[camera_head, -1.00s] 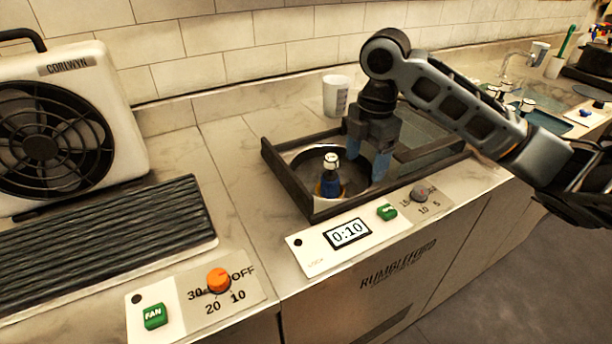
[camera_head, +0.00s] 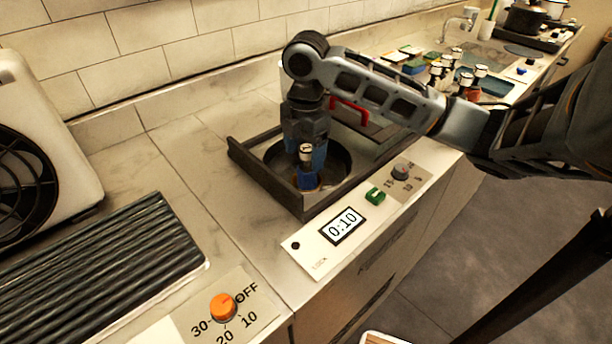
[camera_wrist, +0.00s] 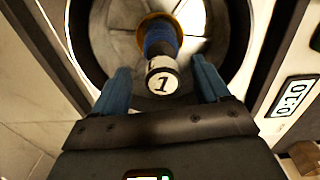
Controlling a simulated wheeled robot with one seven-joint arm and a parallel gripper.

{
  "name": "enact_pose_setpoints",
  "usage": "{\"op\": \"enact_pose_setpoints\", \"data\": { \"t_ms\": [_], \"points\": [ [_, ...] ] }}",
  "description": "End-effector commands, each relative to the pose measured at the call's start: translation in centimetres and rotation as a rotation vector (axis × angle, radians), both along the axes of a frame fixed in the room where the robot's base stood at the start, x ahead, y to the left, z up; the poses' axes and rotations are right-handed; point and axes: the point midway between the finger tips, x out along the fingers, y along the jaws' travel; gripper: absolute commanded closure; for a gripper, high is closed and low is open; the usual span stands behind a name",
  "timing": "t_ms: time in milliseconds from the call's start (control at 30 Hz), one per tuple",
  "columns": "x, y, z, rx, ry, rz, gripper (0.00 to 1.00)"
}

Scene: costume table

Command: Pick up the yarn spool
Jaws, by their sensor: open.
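The yarn spool (camera_head: 307,178) is blue with a white cap and stands in a round dark basin (camera_head: 338,185) inside a dark square frame. In the wrist view the spool (camera_wrist: 160,42) shows a "1" on its cap and a yellowish rim at its far end. My gripper (camera_wrist: 161,72) is open above the basin, with one blue finger on each side of the spool. Gaps show between the fingers and the cap.
A red handle (camera_head: 350,115) is just right of my gripper. A timer panel (camera_head: 342,226) lies in front, a ribbed black mat (camera_head: 110,260) and fan heater (camera_head: 40,150) at left. Several similar capped spools (camera_head: 458,75) stand farther right.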

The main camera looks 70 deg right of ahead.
Motion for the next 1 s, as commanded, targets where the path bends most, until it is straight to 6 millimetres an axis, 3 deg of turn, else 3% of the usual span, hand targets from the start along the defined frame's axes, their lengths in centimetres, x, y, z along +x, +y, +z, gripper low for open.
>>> {"op": "enact_pose_setpoints", "data": {
  "t_ms": [200, 500, 1000],
  "points": [
    [-0.3, -0.2, -2.7, 0.0, 0.0, -0.001, 0.25],
    [-0.2, -0.2, -3.2, 0.0, 0.0, 0.0, 0.25],
    [-0.2, -0.2, -3.2, 0.0, 0.0, 0.0, 0.73]
  ]
}}
